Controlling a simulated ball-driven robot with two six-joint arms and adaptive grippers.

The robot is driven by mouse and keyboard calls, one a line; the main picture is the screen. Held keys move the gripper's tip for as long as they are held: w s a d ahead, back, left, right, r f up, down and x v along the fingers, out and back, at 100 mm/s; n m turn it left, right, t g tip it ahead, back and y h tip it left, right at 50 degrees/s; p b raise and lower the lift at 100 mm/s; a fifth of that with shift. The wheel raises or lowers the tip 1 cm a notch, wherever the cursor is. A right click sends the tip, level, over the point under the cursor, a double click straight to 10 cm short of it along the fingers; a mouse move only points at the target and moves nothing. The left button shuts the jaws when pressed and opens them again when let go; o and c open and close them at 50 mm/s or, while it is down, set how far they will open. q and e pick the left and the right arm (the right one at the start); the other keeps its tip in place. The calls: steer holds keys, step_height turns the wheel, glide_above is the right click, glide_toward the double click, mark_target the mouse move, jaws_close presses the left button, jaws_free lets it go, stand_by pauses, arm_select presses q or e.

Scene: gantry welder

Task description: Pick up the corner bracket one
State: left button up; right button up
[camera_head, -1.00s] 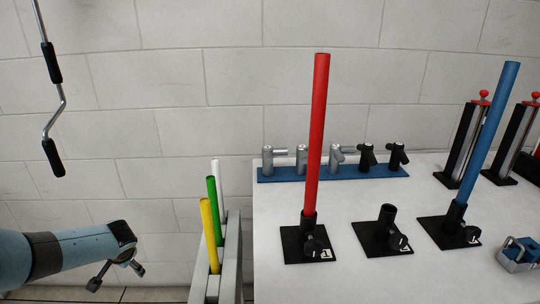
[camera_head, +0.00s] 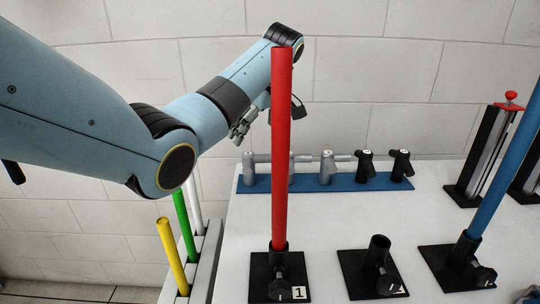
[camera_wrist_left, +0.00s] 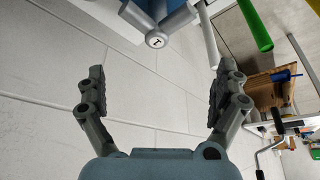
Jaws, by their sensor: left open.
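Several corner brackets stand in a row on a blue strip (camera_head: 340,184). The leftmost is a grey bracket (camera_head: 248,170) with its side arm pointing right. In the left wrist view, a grey bracket (camera_wrist_left: 157,40) with a small white round label, seemingly a 1, shows at the top, just beyond my fingers. My left gripper (camera_head: 268,120) is open and empty. In the head view it hangs above the left end of the strip, partly hidden by the red tube. In the left wrist view its two fingers (camera_wrist_left: 160,68) are wide apart, and the bracket is not touched.
A tall red tube (camera_head: 281,150) stands in a black base marked 1, in front of the strip. An empty black socket (camera_head: 378,262) and a blue tube (camera_head: 508,160) stand to its right. Yellow (camera_head: 172,255), green and white tubes lean in a rack at left.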

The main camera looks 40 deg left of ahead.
mark_target(250, 154)
arm_select(q)
steer(key=x, duration=0.4)
steer(key=shift+w+d+f, duration=0.25)
steer(key=shift+w+f, duration=0.1)
steer(key=shift+f, duration=0.35)
steer(key=x, duration=0.4)
steer(key=shift+a+f, duration=0.1)
steer(key=shift+f, duration=0.4)
steer(key=shift+s, duration=0.1)
steer(key=shift+c, duration=0.8)
jaws_close()
arm_select(e)
steer(key=shift+s, duration=0.7)
